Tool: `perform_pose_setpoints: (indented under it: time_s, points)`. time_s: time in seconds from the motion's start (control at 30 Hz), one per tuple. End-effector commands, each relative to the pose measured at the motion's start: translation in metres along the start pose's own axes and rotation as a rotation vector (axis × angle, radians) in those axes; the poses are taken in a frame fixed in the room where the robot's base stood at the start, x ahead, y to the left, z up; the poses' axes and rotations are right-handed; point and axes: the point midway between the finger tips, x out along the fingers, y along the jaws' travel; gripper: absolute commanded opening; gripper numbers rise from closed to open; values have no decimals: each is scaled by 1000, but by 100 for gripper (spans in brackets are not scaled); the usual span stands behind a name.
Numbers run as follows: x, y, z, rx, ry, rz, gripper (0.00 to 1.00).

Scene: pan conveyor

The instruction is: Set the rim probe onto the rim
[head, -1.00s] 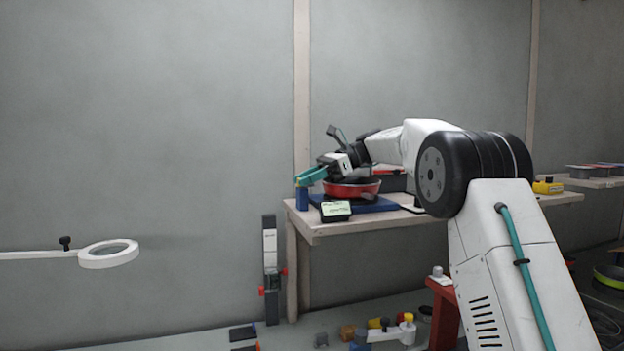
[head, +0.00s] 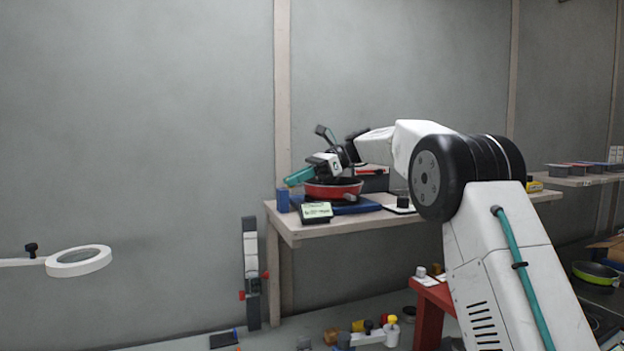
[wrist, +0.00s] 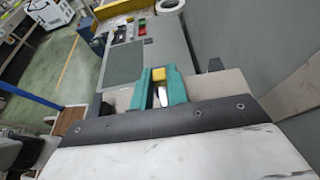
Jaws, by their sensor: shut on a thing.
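A red pan (head: 345,190) sits on a blue base (head: 370,206) on the bench. My gripper (head: 291,179) has teal fingers and is at the pan's left side, slightly above its rim. In the wrist view, the fingers (wrist: 159,82) are shut on a small piece with a yellow end, apparently the rim probe (wrist: 158,73). A pale part shows behind the yellow end, between the fingers. In the head view the held piece is hidden or too small to make out, and I cannot tell whether it touches the rim.
A small display (head: 316,211) stands at the bench's front edge, before the pan. A blue block (head: 283,199) stands at the bench's left end, below my gripper. A dark cup (head: 402,199) is right of the pan. A white ring on an arm (head: 78,261) sticks out at left.

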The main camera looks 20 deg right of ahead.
Motion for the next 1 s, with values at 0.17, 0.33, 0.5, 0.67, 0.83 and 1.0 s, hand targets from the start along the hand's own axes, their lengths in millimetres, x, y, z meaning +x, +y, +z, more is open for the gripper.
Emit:
perform_pose_setpoints:
  time_s: [0.17, 0.33, 0.5, 0.67, 0.83, 1.0]
  points:
    - [-4, 0, -2, 2, 2, -6, 0]
    - [-4, 0, -2, 2, 2, -5, 38]
    - [-3, 0, -1, 2, 1, -3, 38]
    - [-12, -1, -1, 1, 1, -4, 38]
    - [-41, -1, -2, 1, 1, -5, 38]
    - [-68, -2, -2, 0, 1, -5, 38]
